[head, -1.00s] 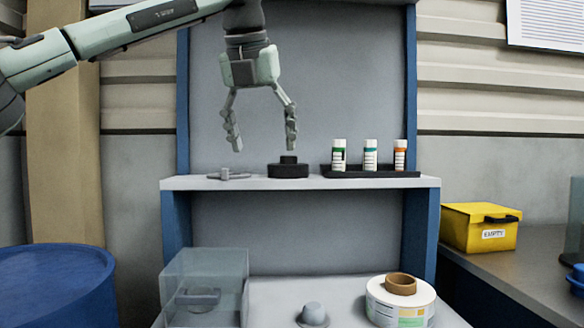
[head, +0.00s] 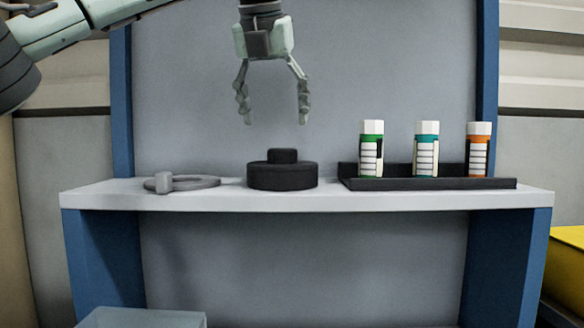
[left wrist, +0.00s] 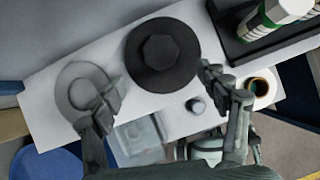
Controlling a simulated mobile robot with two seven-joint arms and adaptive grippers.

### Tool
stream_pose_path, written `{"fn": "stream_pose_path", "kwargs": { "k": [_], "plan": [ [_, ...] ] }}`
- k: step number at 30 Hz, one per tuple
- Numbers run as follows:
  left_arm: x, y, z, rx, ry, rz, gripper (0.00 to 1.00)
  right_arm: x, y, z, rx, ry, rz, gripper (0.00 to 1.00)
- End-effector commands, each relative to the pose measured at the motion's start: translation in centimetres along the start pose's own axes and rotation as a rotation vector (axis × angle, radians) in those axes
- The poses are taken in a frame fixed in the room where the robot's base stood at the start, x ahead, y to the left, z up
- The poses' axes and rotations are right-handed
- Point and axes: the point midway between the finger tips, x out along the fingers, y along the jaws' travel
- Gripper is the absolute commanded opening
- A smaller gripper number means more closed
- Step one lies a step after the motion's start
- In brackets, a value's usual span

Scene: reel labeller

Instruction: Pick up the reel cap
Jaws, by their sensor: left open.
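The reel cap appears to be the black round piece (head: 282,176) with a smaller raised knob, standing on the white shelf (head: 225,199). In the left wrist view, this cap (left wrist: 140,62) shows a hexagonal knob from above. My left gripper (head: 275,122) points down above it, open and empty, with a clear gap between fingertips and knob. In the left wrist view, my left gripper's fingers (left wrist: 158,80) spread to either side of the cap's lower edge.
A flat grey ring with a handle (head: 190,183) lies left of the cap. A black tray (head: 440,184) with three labelled bottles stands close on its right. A grey back panel (head: 380,70) rises behind. A clear box (head: 140,318) is below.

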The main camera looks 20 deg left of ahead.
Motion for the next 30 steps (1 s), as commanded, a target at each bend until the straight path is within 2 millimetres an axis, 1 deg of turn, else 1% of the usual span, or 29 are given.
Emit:
{"fn": "stream_pose_path", "kwargs": {
  "k": [2, 5, 13, 18, 21, 24, 29, 30],
  "plan": [
    [0.0, 0.0, 0.0, 0.000, -0.001, -0.001, 0.75, 0.0, 0.0, 0.1, 0.000, -0.002, 0.000, 0.74],
    [0.6, 0.0, 0.0, 0.000, 0.000, 0.000, 0.75, 0.0, 0.0, 0.1, 0.000, -0.002, 0.000, 0.74],
    [3.7, 0.0, 0.1, 0.001, 0.001, 0.001, 0.75, 0.3, -0.1, 0.2, 0.001, -0.004, -0.002, 0.74],
    [6.4, -0.2, 0.2, 0.000, 0.002, 0.001, 0.75, 1.2, -0.2, 0.8, -0.001, -0.010, -0.006, 0.74],
    [7.4, -0.2, 0.2, 0.000, 0.001, 0.000, 0.75, 1.6, -0.2, 1.1, -0.005, -0.014, -0.004, 0.74],
    [7.8, -0.2, 0.2, 0.000, 0.000, -0.001, 0.75, 1.7, -0.2, 1.2, -0.006, -0.013, -0.004, 0.74],
    [7.8, -0.2, 0.2, 0.000, 0.000, -0.001, 0.75, 1.8, -0.2, 1.2, -0.006, -0.013, -0.004, 0.74],
    [7.8, -0.2, 0.2, 0.000, 0.000, -0.001, 0.73, 1.8, -0.2, 1.2, -0.006, -0.012, -0.004, 0.74]
  ]
}}
